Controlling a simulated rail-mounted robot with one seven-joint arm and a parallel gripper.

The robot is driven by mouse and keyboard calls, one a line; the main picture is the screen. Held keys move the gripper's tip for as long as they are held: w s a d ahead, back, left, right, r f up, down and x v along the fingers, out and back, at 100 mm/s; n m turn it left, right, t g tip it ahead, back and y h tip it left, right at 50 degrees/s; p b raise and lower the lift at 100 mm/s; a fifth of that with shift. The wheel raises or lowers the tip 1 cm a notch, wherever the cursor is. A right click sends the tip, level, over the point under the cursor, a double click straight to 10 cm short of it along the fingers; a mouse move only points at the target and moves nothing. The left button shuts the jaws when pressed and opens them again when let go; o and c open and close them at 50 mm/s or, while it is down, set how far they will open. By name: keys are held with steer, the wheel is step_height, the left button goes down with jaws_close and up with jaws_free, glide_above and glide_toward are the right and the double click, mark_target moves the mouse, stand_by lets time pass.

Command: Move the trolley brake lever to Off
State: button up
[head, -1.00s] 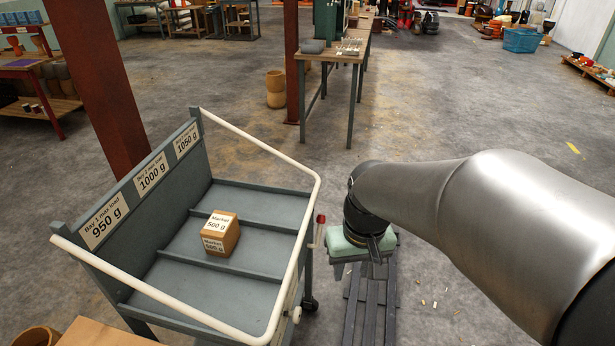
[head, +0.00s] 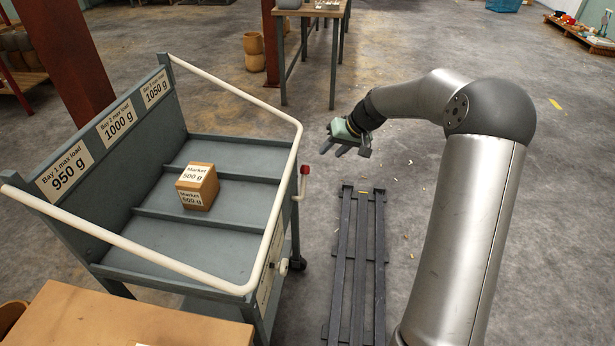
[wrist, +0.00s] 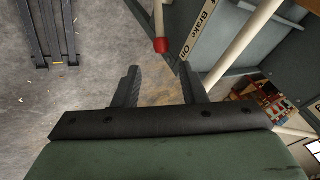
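The brake lever's red knob (head: 304,170) stands at the right side of the grey trolley (head: 215,245), on a pale rod. In the wrist view the red knob (wrist: 160,45) and its rod are just beyond my fingertips, about in line with the gap between them. A label reading "Brake On" (wrist: 197,32) is beside the lever; no "Off" marking is readable. My gripper (head: 332,142) is to the right of the knob, apart from it, with its fingers pointing left. In the wrist view my gripper (wrist: 159,68) is open and empty.
A box marked "Market 500 g" (head: 198,187) sits in the trolley's middle bay. A white rail (head: 285,195) runs around the trolley's edge near the lever. A dark slatted rack (head: 357,260) lies on the floor at right. A brown surface (head: 130,320) is at front left.

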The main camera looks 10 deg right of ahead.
mark_target(305, 176)
steer(key=x, duration=1.6)
steer(key=shift+r, duration=0.15)
jaws_close()
